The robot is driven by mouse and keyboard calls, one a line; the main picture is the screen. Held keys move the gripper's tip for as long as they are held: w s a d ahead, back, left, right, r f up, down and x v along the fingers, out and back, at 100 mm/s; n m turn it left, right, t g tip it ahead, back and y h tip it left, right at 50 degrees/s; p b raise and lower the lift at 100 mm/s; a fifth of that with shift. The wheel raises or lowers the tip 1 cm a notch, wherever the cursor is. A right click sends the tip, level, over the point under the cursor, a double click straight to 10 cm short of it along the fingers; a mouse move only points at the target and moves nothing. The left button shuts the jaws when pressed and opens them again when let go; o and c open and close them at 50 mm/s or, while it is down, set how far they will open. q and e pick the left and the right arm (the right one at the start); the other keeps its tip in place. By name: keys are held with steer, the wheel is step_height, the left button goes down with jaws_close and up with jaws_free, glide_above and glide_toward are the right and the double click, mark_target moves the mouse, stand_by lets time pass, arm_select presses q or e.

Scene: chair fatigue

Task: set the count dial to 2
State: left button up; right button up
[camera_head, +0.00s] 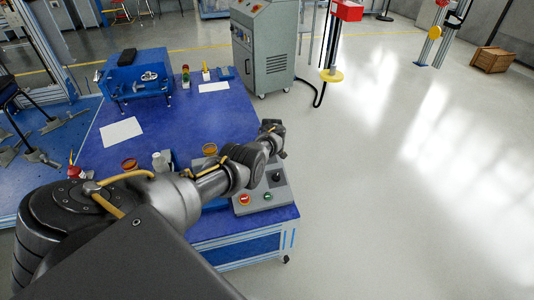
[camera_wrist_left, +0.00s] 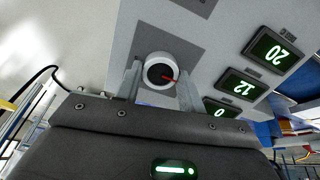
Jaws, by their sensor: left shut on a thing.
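In the left wrist view a round dial (camera_wrist_left: 160,72) with a pale rim, dark face and red pointer sits on a dark square of the grey panel (camera_wrist_left: 225,40). Its pointer aims right and slightly down in that view. My left gripper (camera_wrist_left: 160,86) is shut on this dial, one finger on each side. I cannot read a label, so I cannot tell which dial it is. In the head view my arm hides much of the control box (camera_head: 282,197). My right gripper is not in view.
The control box carries a black knob (camera_head: 276,175), a red button (camera_head: 244,199) and a green button (camera_head: 268,196). It stands at the near edge of the blue table (camera_head: 185,125).

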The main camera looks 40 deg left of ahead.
arm_select(q)
steer(key=shift+d+n, duration=0.1)
steer(key=shift+n, duration=0.2)
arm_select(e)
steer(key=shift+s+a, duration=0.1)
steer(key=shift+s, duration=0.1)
arm_select(q)
steer(key=o, duration=0.8)
steer(key=shift+o, duration=0.9)
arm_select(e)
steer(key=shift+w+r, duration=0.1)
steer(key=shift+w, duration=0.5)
arm_select(q)
steer(key=shift+r, duration=0.1)
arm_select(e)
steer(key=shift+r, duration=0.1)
